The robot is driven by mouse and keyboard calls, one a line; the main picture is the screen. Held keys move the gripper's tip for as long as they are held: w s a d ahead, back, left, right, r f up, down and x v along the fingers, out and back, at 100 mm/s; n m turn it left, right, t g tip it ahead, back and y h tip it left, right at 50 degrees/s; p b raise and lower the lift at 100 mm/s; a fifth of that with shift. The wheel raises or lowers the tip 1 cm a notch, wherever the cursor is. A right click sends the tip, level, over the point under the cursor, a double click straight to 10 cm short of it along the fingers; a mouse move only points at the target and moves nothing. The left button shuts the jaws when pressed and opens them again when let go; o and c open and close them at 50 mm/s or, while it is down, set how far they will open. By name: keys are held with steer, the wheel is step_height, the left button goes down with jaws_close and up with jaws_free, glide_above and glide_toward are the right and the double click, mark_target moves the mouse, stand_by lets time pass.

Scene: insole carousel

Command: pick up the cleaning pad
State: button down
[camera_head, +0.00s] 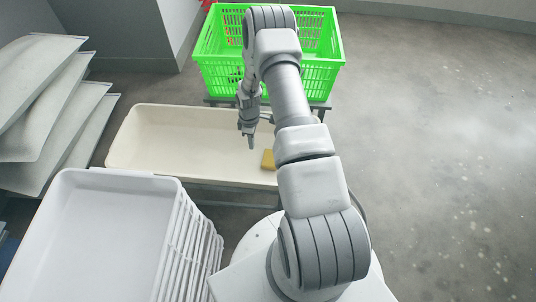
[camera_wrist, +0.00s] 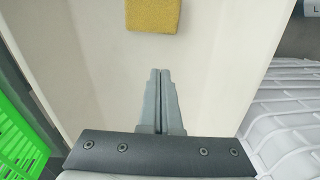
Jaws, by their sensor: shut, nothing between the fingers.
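The cleaning pad (camera_head: 268,159) is a small mustard-yellow block. It lies in the long cream tray (camera_head: 140,150), near the tray's right end, partly beside my arm in the head view. In the wrist view the pad (camera_wrist: 153,15) is at the top edge, cut off by the frame, ahead of my fingertips. My gripper (camera_head: 251,145) points down over the tray, to the left of the pad and apart from it. Its two fingers (camera_wrist: 160,72) are closed together with nothing between them.
A bright green crate (camera_head: 325,75) stands behind the tray. A white bin (camera_head: 105,230) with stacked ribbed white trays (camera_head: 185,250) is at the front left. Grey sheets (camera_head: 50,110) are stacked at the far left. The floor on the right (camera_head: 440,150) is clear.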

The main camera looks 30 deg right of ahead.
mark_target(259, 161)
steer(key=shift+n, duration=0.8)
steer(key=f+b, duration=0.1)
steer(key=f, duration=0.2)
steer(key=f+b, duration=0.1)
steer(key=f, duration=0.3)
steer(key=w+a+f+b, duration=0.1)
steer(key=f, duration=0.2)
steer(key=shift+a+f, duration=0.1)
steer(key=shift+f, duration=0.05)
steer(key=shift+s+d+r, duration=0.15)
steer(key=shift+s+d, duration=0.2)
steer(key=shift+d, duration=0.2)
steer(key=shift+s+d+r, duration=0.15)
steer(key=shift+s+d, duration=0.2)
steer(key=shift+d, duration=0.2)
steer(key=shift+s+d, duration=0.35)
steer(key=shift+d, duration=0.15)
steer(key=s+d, duration=0.1)
steer(key=d, duration=0.1)
steer(key=s+d, duration=0.1)
steer(key=d, duration=0.1)
steer(key=s+d+b, duration=0.1)
steer(key=s+d, duration=0.1)
steer(key=shift+d, duration=0.15)
